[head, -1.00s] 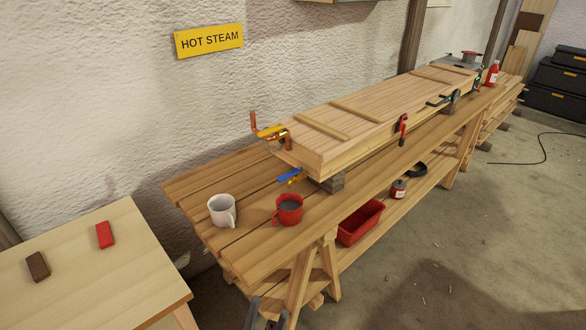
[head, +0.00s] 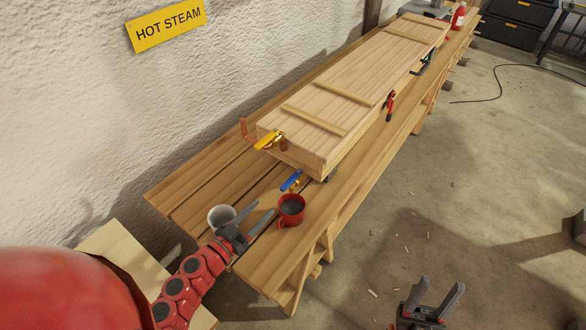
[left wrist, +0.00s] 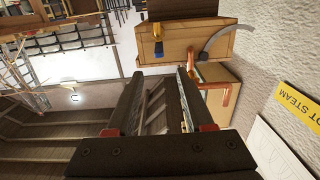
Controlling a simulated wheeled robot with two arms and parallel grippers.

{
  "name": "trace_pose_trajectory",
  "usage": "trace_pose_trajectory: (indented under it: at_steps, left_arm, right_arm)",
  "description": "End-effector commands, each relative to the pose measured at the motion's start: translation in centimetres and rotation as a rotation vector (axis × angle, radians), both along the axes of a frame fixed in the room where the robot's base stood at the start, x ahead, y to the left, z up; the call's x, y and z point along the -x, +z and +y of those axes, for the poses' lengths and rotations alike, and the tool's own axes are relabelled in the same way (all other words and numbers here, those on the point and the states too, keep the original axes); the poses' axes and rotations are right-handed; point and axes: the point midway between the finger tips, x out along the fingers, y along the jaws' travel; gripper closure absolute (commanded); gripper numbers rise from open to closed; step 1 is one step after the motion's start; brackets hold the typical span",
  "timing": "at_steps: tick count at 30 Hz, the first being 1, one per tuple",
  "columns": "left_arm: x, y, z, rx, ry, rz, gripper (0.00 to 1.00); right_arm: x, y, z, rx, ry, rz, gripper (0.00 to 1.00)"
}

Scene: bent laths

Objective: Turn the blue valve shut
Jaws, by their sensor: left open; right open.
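The blue valve (head: 291,181) has a lever handle on a brass body, low at the near end of the long wooden box (head: 335,105). In the head view its lever slants up to the right. It also shows small in the left wrist view (left wrist: 158,48). A yellow-handled valve (head: 267,140) sits above and left of it on copper pipe. My left gripper (head: 264,211) is open and empty, between the white mug and the red mug, apart from the blue valve and nearer to me. My right gripper (head: 442,288) is open and empty over the floor at lower right.
The white mug (head: 219,213) is partly hidden by my left gripper. The red mug (head: 291,208) stands close to the blue valve on the bench (head: 180,190). A red clamp (head: 389,104) is on the box's side. A HOT STEAM sign (head: 166,25) hangs on the wall.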

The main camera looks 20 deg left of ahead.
Motion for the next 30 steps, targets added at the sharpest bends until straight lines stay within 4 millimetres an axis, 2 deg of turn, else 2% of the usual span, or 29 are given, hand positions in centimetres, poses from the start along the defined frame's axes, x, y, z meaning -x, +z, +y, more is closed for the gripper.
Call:
trace_pose_trajectory:
  at_steps: [12,18,24,30]
  left_arm:
    - [-9.1,0.5,-3.5,0.006,-0.003,-0.004,0.47]
    - [-12.7,0.4,-4.9,0.006,-0.005,-0.005,0.47]
    - [-14.5,0.1,-5.4,0.004,-0.002,-0.002,0.47]
    - [-15.0,0.1,-5.7,0.001,-0.004,-0.004,0.47]
  right_arm:
    - [0.0,2.5,0.0,0.0,0.0,0.0,0.47]
    - [0.0,3.0,0.0,0.0,0.0,0.0,0.47]
    - [0.0,3.0,0.0,0.0,0.0,0.0,0.47]
    - [0.0,3.0,0.0,0.0,0.0,0.0,0.47]
